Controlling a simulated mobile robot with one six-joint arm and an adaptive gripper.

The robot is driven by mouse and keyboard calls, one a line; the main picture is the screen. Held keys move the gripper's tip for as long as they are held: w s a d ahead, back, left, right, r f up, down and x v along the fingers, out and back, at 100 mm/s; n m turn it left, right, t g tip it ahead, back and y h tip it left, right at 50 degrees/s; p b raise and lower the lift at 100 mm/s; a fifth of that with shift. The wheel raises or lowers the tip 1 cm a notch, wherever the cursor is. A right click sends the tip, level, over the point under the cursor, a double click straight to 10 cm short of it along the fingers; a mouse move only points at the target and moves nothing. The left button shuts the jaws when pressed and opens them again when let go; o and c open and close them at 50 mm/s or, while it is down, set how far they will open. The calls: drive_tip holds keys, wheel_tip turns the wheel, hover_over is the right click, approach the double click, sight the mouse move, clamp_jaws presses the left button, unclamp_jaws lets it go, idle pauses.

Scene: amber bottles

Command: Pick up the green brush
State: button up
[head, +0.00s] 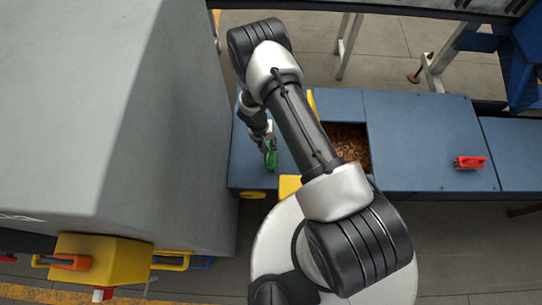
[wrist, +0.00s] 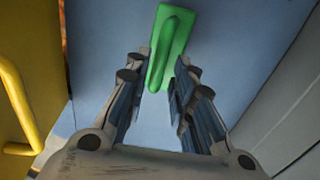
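The green brush (wrist: 177,32) lies on the blue table surface in the wrist view, its long handle ridge running up and down the picture. My gripper (wrist: 158,80) is open, with a finger on each side of the brush's near end. The fingers look apart from the brush, and I cannot tell how far above the surface they are. In the head view the green brush (head: 271,159) shows just below my gripper (head: 267,138), near the left end of the blue table. My gripper hides part of it there.
The blue table (head: 425,140) has a recess of amber bottles (head: 349,146) right of the brush. A red brush-like object (head: 469,162) lies farther right. A large grey cabinet (head: 120,110) stands close on the left. A yellow handle (wrist: 18,105) is at left in the wrist view.

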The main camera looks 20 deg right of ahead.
sight(270, 163)
drive_tip(key=f, duration=0.1)
drive_tip(key=f+b, duration=0.1)
drive_tip(key=f, duration=0.2)
drive_tip(key=shift+s+d+f, duration=0.1)
drive_tip(key=shift+s+d, duration=0.15)
drive_tip(key=shift+d, duration=0.15)
drive_tip(key=shift+c, duration=0.2)
clamp_jaws()
